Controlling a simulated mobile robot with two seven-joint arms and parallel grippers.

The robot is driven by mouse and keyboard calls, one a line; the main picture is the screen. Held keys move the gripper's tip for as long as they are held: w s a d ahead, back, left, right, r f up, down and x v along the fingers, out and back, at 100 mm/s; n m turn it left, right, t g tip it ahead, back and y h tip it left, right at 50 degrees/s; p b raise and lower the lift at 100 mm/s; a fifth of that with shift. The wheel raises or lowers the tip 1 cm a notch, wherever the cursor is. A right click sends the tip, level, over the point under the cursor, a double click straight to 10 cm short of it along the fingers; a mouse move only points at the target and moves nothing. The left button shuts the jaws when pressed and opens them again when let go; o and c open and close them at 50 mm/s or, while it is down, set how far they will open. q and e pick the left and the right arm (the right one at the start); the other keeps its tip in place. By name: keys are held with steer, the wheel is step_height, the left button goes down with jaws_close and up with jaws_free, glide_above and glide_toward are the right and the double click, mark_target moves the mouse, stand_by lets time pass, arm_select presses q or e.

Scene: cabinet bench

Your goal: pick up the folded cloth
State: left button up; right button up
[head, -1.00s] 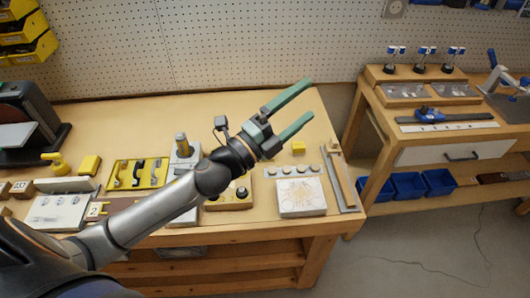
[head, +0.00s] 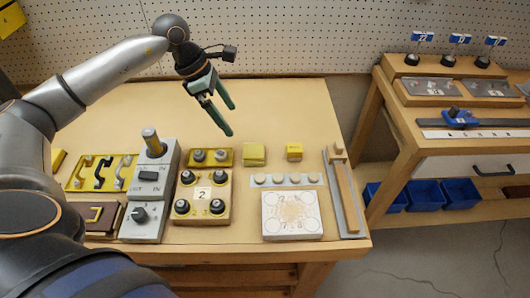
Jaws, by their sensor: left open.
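A yellow folded cloth (head: 254,154) appears to be the small, flat, layered square on the bench top, right of the middle. My left gripper (head: 231,121) hangs above the bench, up and to the left of the cloth. Its two green fingers are apart, point down and to the right, and hold nothing. The gripper does not touch the cloth, and the cloth is in full view. My right gripper is not in view.
A yellow block (head: 294,152) sits just right of the cloth. A strip with several round buttons (head: 287,180) and a white patterned block (head: 291,214) lie in front. A knob box (head: 203,197) stands front left. The bench top (head: 285,105) behind is clear.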

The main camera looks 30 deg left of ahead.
arm_select(q)
steer(key=f, duration=0.1)
glide_toward(253, 151)
steer(key=shift+x, duration=1.2)
steer(key=shift+p+x, duration=0.35)
steer(key=shift+x, duration=2.8)
steer(key=shift+s, duration=0.1)
steer(key=c, duration=1.2)
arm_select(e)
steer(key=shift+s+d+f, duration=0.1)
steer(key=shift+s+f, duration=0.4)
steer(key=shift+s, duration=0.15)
arm_select(q)
steer(key=shift+r, duration=0.1)
